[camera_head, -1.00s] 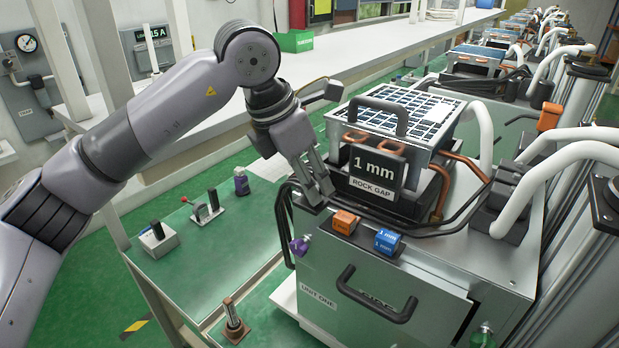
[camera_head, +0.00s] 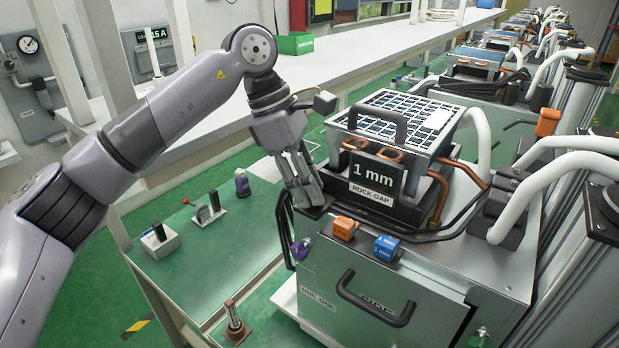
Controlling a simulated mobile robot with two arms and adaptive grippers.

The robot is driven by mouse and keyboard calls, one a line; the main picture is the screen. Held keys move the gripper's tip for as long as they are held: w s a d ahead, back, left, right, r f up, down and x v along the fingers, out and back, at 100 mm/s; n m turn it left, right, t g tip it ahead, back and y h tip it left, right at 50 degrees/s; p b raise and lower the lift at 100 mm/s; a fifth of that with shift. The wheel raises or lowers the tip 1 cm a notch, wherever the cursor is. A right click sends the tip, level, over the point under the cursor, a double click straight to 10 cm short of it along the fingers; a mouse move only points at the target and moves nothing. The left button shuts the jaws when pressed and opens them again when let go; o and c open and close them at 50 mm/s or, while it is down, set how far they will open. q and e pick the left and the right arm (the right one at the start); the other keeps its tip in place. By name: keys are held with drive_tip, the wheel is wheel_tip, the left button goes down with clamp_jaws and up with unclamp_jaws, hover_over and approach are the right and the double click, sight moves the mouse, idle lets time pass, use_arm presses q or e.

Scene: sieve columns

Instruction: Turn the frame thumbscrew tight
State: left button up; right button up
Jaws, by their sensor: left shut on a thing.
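The sieve unit stands right of centre, with a silver frame (camera_head: 405,122) on top, a black handle and a "1 mm ROCK GAP" sign (camera_head: 373,182). My left gripper (camera_head: 309,197) points down at the front left corner of the black base under the frame. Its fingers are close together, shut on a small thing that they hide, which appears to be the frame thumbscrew. A purple knob (camera_head: 300,249) sits lower on the cabinet's front left edge, apart from the fingers. My right gripper is not in view.
An orange block (camera_head: 344,228) and a blue "1 mm" block (camera_head: 386,248) sit on the cabinet's front top edge. A cabinet handle (camera_head: 375,300) sticks out below. Thick white hoses (camera_head: 545,185) crowd the right.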

use_arm(q)
drive_tip(key=shift+r+m, duration=0.15)
drive_tip(key=shift+m, duration=0.55)
drive_tip(key=shift+g+p, duration=0.3)
drive_tip(key=o, duration=1.2)
drive_tip(key=shift+c, duration=0.2)
